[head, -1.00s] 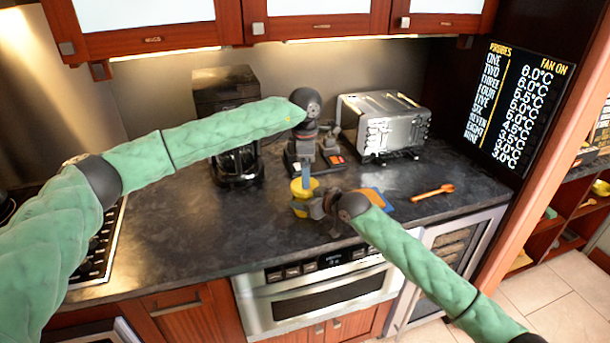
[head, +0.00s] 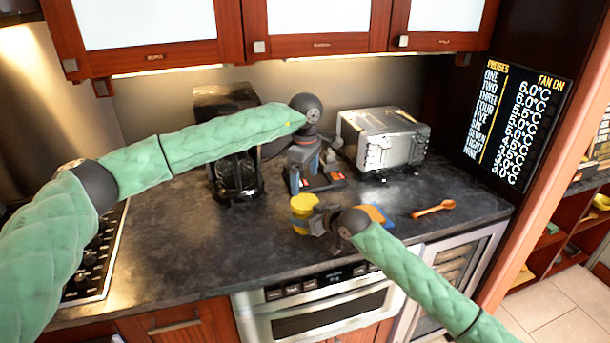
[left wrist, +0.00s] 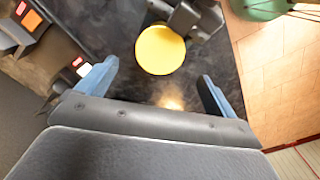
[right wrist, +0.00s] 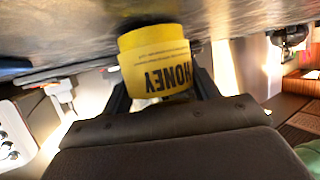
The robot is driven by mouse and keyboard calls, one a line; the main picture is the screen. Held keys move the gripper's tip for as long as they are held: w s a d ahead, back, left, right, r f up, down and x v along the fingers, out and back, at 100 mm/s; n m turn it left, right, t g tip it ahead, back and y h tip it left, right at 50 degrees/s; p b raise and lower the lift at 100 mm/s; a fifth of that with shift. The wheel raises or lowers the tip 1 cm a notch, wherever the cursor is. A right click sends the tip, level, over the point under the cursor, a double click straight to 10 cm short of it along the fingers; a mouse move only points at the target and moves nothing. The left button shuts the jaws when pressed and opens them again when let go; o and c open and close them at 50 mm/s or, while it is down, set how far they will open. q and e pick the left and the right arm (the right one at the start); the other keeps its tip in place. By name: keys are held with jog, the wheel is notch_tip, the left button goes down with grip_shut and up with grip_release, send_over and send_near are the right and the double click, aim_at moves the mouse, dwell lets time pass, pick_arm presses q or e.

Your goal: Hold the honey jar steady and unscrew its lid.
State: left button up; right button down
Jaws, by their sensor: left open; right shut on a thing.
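The honey jar (head: 303,212) stands upright on the dark counter, with a round yellow top. My right gripper (head: 318,222) is shut on the jar from the right side. In the right wrist view, the yellow jar (right wrist: 155,68) sits between the fingers, its HONEY label upside down in the picture. My left gripper (head: 303,180) points down above the jar and is open and empty. In the left wrist view, the round yellow lid (left wrist: 160,50) lies below and between the spread blue fingers, apart from both. The jar's lower body is partly hidden by my right gripper.
An orange spoon (head: 433,208) and a blue and orange item (head: 376,216) lie to the right of the jar. A silver toaster (head: 385,140) and a black coffee maker (head: 235,170) stand behind. The counter (head: 200,245) is clear at the front left.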

aim_at(305, 201)
pick_arm(q)
jog(key=shift+f, duration=3.8)
jog(key=c, duration=1)
jog(key=shift+n, duration=1.7)
jog(key=o, duration=1)
jog(key=shift+o, duration=0.2)
